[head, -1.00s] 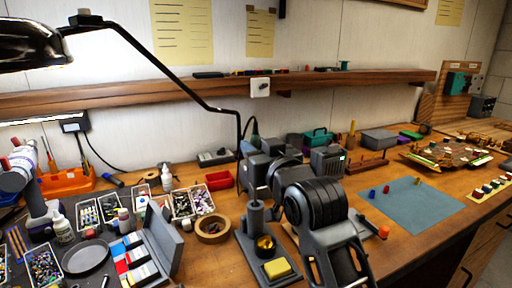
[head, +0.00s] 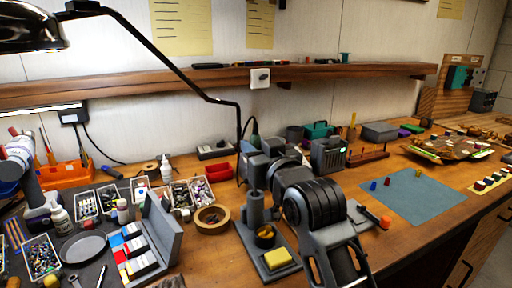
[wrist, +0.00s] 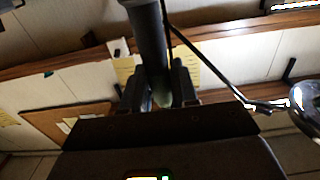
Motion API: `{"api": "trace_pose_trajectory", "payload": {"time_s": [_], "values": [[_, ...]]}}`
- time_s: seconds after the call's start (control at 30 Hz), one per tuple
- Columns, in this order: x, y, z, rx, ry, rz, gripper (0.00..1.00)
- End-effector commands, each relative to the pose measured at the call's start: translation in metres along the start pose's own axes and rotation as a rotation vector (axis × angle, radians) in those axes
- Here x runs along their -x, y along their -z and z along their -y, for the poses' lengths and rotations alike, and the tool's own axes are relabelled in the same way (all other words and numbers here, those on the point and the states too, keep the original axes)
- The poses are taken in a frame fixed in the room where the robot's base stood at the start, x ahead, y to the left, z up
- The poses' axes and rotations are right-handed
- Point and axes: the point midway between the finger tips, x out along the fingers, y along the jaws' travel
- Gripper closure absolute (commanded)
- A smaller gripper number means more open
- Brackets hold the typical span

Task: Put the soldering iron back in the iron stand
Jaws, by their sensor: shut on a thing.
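The iron stand (head: 283,274) is on the bench, left of my arm in the head view. It has an upright grey tube holder (head: 255,208), a brass-coloured ball and a yellow sponge. My gripper (wrist: 158,90) is shut on a dark grey cylinder, seemingly the soldering iron's handle (wrist: 148,32), with a pale greenish end between the fingers. In the head view my gripper (head: 256,163) is just behind and above the tube holder. Its fingers and most of the iron are hidden by my arm, so I cannot tell whether iron and holder touch.
A black lamp arm (head: 165,58) comes down close beside my gripper. A tape roll (head: 211,219) and a grey open case (head: 163,232) are left of the stand. A dark tool with an orange end (head: 384,221) lies right of my arm. The blue-grey mat (head: 420,205) is mostly clear.

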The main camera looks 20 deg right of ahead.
Motion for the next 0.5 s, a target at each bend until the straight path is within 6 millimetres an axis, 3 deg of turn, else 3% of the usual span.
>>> {"api": "trace_pose_trajectory", "payload": {"time_s": [0.5], "values": [[0.0, -0.015, 0.0, 0.0, 0.0, 0.0, 0.98]]}}
